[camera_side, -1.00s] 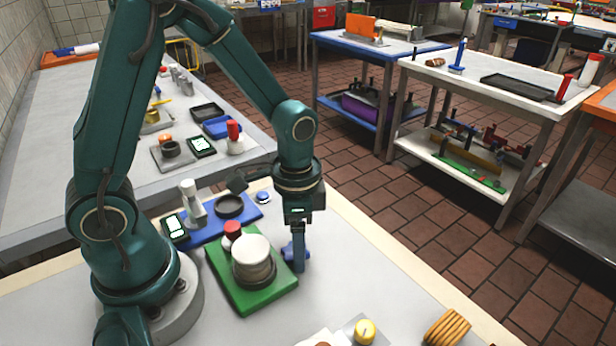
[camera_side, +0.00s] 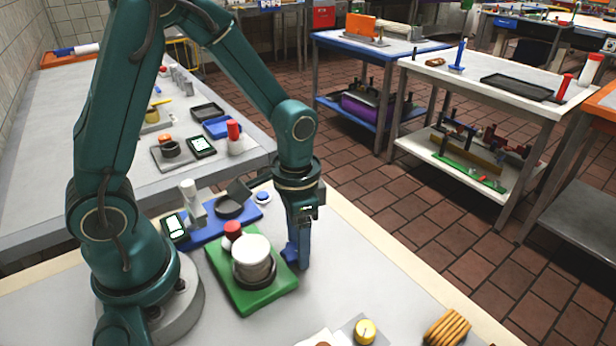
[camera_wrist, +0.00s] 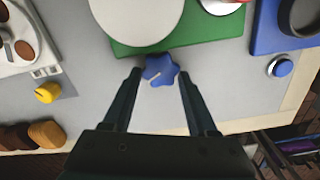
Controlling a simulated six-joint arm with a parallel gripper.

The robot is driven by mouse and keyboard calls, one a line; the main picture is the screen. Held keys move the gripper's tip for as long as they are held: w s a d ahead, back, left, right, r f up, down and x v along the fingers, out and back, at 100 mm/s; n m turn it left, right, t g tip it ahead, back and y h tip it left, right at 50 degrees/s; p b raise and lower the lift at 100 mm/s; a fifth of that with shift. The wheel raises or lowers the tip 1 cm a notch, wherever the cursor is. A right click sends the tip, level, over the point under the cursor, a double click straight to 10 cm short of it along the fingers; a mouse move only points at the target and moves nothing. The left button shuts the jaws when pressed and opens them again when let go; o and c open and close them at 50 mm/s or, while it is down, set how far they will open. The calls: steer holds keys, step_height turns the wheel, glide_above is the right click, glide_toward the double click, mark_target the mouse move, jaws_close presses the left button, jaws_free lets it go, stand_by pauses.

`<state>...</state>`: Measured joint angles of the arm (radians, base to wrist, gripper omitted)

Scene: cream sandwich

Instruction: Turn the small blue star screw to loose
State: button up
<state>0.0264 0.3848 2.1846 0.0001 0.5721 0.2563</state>
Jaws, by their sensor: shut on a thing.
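The small blue star screw (camera_wrist: 160,70) sits at the edge of the green board (camera_wrist: 122,47), next to the white round container (camera_wrist: 140,18). In the wrist view a pale line shows on its top face. My gripper (camera_wrist: 160,76) has one finger on each side of the screw and is shut on it. In the side view my gripper (camera_side: 298,256) points straight down at the screw (camera_side: 289,254), which is partly hidden behind the fingers. The green board (camera_side: 262,300) and the white container (camera_side: 253,255) stand just left of the gripper.
A red-capped jar (camera_side: 232,231) stands behind the container. A blue board (camera_side: 190,238) with a dark ring (camera_side: 229,207) lies farther back. A yellow knob (camera_side: 365,331) and a stack of biscuits (camera_side: 447,327) are at the front right. The tabletop right of my gripper is clear.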

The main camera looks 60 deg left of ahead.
steer(key=shift+n, duration=1.5)
steer(key=o, duration=1.1)
steer(key=shift+r, duration=0.1)
steer(key=shift+r, duration=2.5)
